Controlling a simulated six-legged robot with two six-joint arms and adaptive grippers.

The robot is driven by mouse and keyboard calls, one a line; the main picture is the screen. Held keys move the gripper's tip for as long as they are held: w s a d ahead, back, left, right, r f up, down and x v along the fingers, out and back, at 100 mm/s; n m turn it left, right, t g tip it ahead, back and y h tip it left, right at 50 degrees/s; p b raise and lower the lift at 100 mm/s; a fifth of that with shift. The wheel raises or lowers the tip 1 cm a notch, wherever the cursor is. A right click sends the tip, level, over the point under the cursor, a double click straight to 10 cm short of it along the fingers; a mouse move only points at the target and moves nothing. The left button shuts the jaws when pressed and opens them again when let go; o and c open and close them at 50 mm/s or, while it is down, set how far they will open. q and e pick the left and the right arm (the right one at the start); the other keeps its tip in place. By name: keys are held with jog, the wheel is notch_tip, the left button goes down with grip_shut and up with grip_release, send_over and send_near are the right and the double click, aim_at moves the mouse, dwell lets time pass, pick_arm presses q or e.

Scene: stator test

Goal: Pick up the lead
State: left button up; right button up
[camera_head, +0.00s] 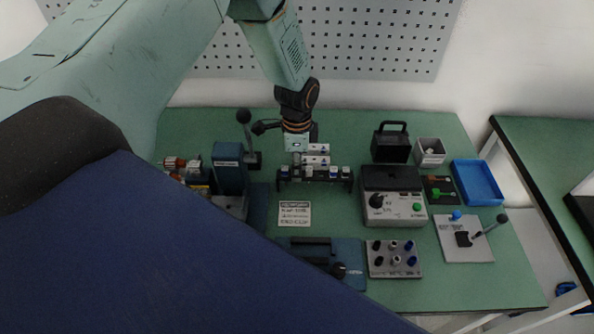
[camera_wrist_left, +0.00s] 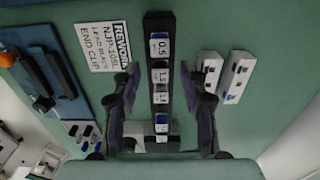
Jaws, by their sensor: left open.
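I cannot clearly pick out a lead in either view. My left gripper (camera_head: 298,154) points down over the middle of the bench, at a black rack (camera_head: 345,179). In the left wrist view its two fingers (camera_wrist_left: 159,70) are spread apart, one on each side of the rack (camera_wrist_left: 159,22), with nothing seen gripped between them. The rack carries a row of white labels, one reading 0.5. A white card (camera_wrist_left: 102,45) beside it reads REWORK, LEAD-BLACK and END CLIP; it also shows in the head view (camera_head: 294,214). My right gripper is not in view.
Two pale blocks (camera_wrist_left: 236,76) lie beside the rack. A grey tester (camera_head: 404,210), a terminal box (camera_head: 394,259) and a blue tray (camera_head: 477,183) stand to the right. A blue lever press (camera_head: 229,170) stands left. My dark blue body covers the lower left.

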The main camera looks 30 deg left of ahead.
pick_arm(q)
jog(key=shift+f, duration=0.3)
jog(key=shift+c, duration=0.4)
grip_shut()
notch_tip(320, 180, up, 10)
dwell(0.4)
